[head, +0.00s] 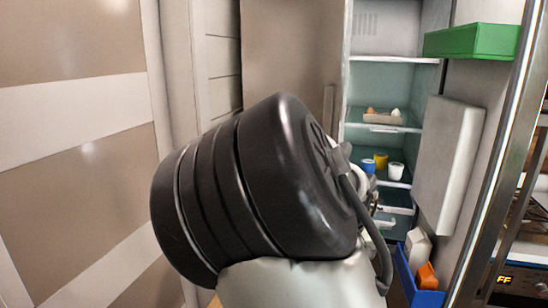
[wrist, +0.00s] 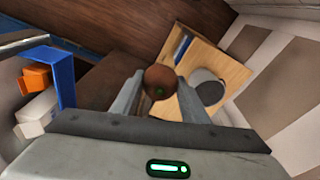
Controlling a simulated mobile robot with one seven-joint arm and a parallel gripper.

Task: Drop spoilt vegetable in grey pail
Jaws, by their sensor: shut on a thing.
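My gripper (wrist: 160,88) is shut on a round, brownish-red vegetable (wrist: 160,80) with a small green spot, held between the two fingertips in the wrist view. A round grey pail (wrist: 201,76) with a dark opening stands on a light wooden surface (wrist: 232,73). In the wrist picture it lies just right of the held vegetable, farther off and apart from it. In the head view my own arm hides the fingertips and the vegetable, and the pail does not show.
An open fridge has shelves with an egg tray (head: 383,117), a yellow cup (head: 381,161) and a white cup (head: 396,171). Its door carries a green bin (head: 470,41) and a blue bin (head: 405,272) with cartons. A blue object (wrist: 182,45) lies near the pail.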

